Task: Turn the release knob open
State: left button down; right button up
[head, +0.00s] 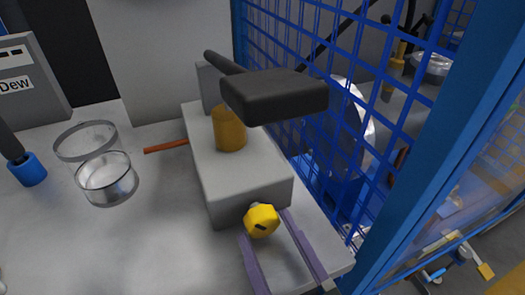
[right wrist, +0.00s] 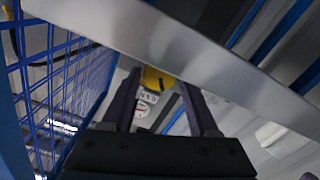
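The yellow release knob (head: 262,220) sits on the front face of a pale grey block (head: 245,192), with a small dark slot on its face. My right gripper (head: 264,227) has two purple fingers, spread apart, one on each side of the knob. In the right wrist view the knob (right wrist: 157,80) shows between the fingertips of the open gripper (right wrist: 159,86), with a gap visible on both sides. I cannot tell how deep the fingers reach around it. My left gripper is not in view.
A blue mesh fence (head: 322,110) stands close on the right. A black T-shaped head (head: 273,95) overhangs the block above a brass cylinder (head: 229,128).

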jog(key=o, duration=0.3)
jog(key=v, duration=1)
jog(key=shift+p, duration=0.45)
